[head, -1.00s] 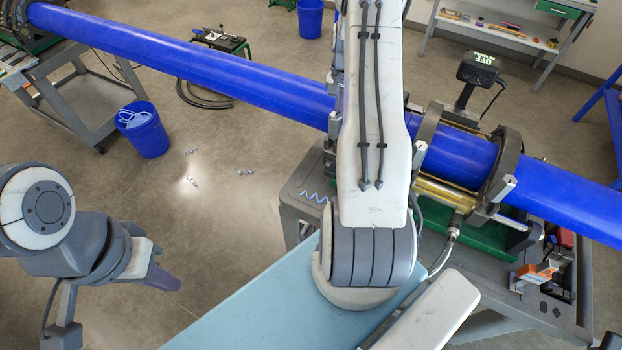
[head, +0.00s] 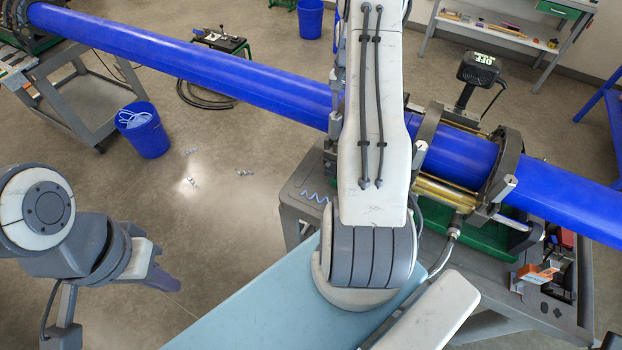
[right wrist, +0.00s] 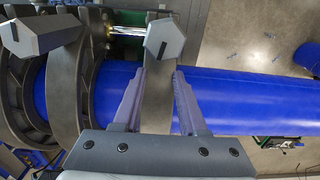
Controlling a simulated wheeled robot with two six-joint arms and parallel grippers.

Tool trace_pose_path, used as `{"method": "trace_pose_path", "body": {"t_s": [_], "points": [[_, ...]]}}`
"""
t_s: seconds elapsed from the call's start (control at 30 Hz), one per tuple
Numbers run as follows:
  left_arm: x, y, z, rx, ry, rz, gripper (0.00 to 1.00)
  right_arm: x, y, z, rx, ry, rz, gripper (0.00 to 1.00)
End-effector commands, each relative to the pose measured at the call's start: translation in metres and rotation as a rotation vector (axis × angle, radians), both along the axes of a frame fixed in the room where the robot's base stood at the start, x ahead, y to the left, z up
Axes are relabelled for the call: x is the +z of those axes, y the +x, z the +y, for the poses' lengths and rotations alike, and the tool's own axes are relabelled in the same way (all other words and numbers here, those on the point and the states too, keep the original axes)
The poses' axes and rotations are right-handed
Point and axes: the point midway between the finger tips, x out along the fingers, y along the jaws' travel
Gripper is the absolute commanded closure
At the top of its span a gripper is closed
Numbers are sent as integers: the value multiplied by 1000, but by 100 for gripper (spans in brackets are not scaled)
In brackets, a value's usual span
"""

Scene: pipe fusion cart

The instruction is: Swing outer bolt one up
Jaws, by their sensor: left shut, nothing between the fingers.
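In the right wrist view a grey hexagonal bolt head (right wrist: 165,40) sits on a metal clamp ring (right wrist: 158,95) around the blue pipe (right wrist: 240,100). Another hexagonal bolt head (right wrist: 40,32) shows at the upper left, by the neighbouring clamp rings. I cannot tell from the pictures which is outer bolt one. My right gripper (right wrist: 161,75) is open, its purple fingers apart on either side of the clamp ring, just below the nearer bolt head; contact is unclear. In the head view my right arm hides that gripper. My left gripper (head: 163,279) is shut and empty, low at the left, far from the cart.
The blue pipe (head: 200,62) crosses the whole head view and lies in the clamps of the grey cart (head: 300,190). A control box reading OFF (head: 480,68) stands behind it. A blue bucket (head: 143,135) and small scattered parts (head: 245,172) are on the floor.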

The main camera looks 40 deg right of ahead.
Motion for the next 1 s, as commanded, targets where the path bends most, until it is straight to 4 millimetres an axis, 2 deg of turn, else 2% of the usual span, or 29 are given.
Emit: {"method": "trace_pose_path", "body": {"t_s": [0.03,0.1,0.37,0.6,1.0], "points": [[0,0,0,0,0,0,100,-2,-1,0,0,0,2,26],[0,0,0,0,0,0,100,-2,-2,0,0,1,4,0],[1,0,0,0,0,0,100,1,-1,0,1,1,3,0],[9,0,0,0,0,0,100,24,0,0,1,0,1,0],[7,0,0,0,0,0,100,63,0,0,1,-1,1,0]]}}
